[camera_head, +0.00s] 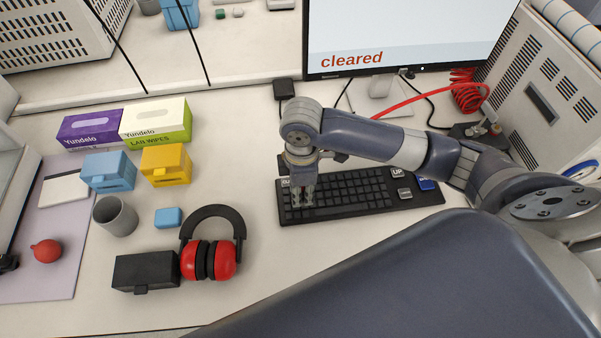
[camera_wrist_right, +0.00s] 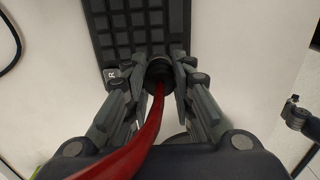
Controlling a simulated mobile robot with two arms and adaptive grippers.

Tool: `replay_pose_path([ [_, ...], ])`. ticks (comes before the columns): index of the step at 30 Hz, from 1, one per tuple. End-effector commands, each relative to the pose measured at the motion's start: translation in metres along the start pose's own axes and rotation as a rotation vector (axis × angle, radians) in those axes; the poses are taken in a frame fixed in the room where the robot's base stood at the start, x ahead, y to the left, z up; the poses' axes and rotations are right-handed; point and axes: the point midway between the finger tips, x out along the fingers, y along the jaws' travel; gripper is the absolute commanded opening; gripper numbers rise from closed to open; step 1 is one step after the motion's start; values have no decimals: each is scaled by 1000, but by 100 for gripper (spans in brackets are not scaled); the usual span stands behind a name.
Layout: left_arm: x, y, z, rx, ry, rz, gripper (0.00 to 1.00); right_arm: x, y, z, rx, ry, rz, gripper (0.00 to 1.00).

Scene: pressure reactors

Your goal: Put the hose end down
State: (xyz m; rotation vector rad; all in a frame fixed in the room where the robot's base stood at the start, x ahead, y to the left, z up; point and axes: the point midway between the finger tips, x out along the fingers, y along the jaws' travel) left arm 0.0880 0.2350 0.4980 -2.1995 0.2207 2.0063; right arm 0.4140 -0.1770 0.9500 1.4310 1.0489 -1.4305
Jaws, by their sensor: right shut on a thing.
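My right gripper (camera_head: 303,196) points down over the left end of the black keyboard (camera_head: 350,212). In the right wrist view the gripper (camera_wrist_right: 163,82) is shut on the black round hose end (camera_wrist_right: 160,72). The red hose (camera_wrist_right: 140,145) runs from it toward the bottom of that view. In the head view the red hose (camera_head: 405,103) runs from a coil at the right to behind my arm. The hose end is not clear in that view. I cannot tell whether the hose end touches the keyboard. My left gripper is out of view.
A monitor (camera_head: 400,40) reading "cleared" stands behind. At left are a grey cup (camera_head: 115,216), red earmuffs (camera_head: 222,260), a black box (camera_head: 146,271), and blue (camera_head: 108,171) and yellow (camera_head: 166,164) boxes. The bench between earmuffs and keyboard is clear.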

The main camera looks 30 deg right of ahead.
Motion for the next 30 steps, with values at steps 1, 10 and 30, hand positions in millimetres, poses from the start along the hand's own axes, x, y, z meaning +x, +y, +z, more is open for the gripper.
replay_pose_path([
  [1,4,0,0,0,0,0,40,1,-8,0,-3,0,0,0],
  [10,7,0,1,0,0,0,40,-3,-32,-3,0,0,0,0],
  [30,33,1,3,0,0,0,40,-53,-21,5,637,15,-1,0],
])
